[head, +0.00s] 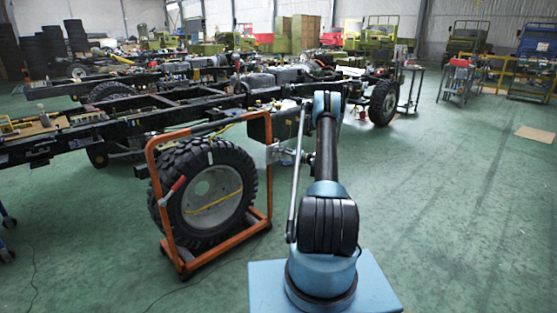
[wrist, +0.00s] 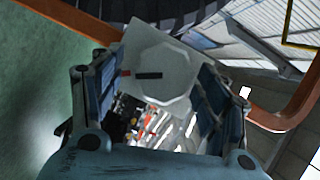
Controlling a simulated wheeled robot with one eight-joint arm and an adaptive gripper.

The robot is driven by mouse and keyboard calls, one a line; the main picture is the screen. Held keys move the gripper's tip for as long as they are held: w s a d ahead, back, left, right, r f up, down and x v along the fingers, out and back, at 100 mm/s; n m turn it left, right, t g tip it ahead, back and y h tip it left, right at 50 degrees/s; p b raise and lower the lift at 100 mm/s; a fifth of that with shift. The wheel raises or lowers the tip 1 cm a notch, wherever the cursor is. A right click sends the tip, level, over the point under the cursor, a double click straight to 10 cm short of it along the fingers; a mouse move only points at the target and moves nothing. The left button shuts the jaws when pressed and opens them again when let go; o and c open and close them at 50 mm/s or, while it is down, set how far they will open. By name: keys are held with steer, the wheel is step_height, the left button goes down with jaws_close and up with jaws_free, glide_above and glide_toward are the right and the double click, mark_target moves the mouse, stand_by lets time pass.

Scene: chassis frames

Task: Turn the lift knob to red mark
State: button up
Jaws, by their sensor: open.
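A pale grey plate (wrist: 140,42) with a light, many-sided knob (wrist: 165,62) shows at the top middle of the wrist view. A short black bar (wrist: 149,75) lies across the knob, and a small red mark (wrist: 126,72) sits just left of the bar's left end. My gripper (wrist: 155,66) is open, with one dark blue finger on each side of the knob in the picture. I cannot tell whether either finger touches it. In the head view my gripper (head: 286,154) is small, beside the right post of an orange frame, and the knob cannot be made out.
The orange frame (head: 157,190) holds a large tyre (head: 248,178) left of my arm. A long black truck chassis (head: 150,108) stands behind it. A red-handled tool (head: 172,191) is at the tyre.

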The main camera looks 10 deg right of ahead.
steer(key=v, duration=1.1)
steer(key=shift+d, duration=0.2)
steer(key=s+a+r+g+h, duration=0.1)
steer(key=s+a+r, duration=0.3)
steer(key=r, duration=0.4)
steer(key=s+a+r+g+h, duration=0.25)
steer(key=a+r, duration=0.25)
steer(key=r, duration=0.3)
steer(key=s+a+r+n+g+h, duration=0.1)
steer(key=s+a+r, duration=0.3)
steer(key=s, duration=0.5)
steer(key=s+a+r+n+g+h, duration=0.1)
steer(key=s+a+r+h, duration=0.1)
steer(key=s+r, duration=0.6)
steer(key=s+f+h, duration=0.2)
steer(key=s+h, duration=0.2)
steer(key=s, duration=2)
steer(key=s+d+f+h, duration=0.1)
steer(key=s+f, duration=0.2)
steer(key=s, duration=0.3)
steer(key=s+d+f+n+g+h, duration=0.1)
steer(key=s+d+f, duration=0.1)
steer(key=s, duration=0.4)
steer(key=s+d+f+h, duration=0.1)
steer(key=s+f, duration=0.2)
steer(key=s, duration=0.3)
steer(key=shift+s+d+f+n+h, duration=0.2)
steer(key=shift+s+f+n+h, duration=0.1)
steer(key=shift+f+n+h, duration=0.1)
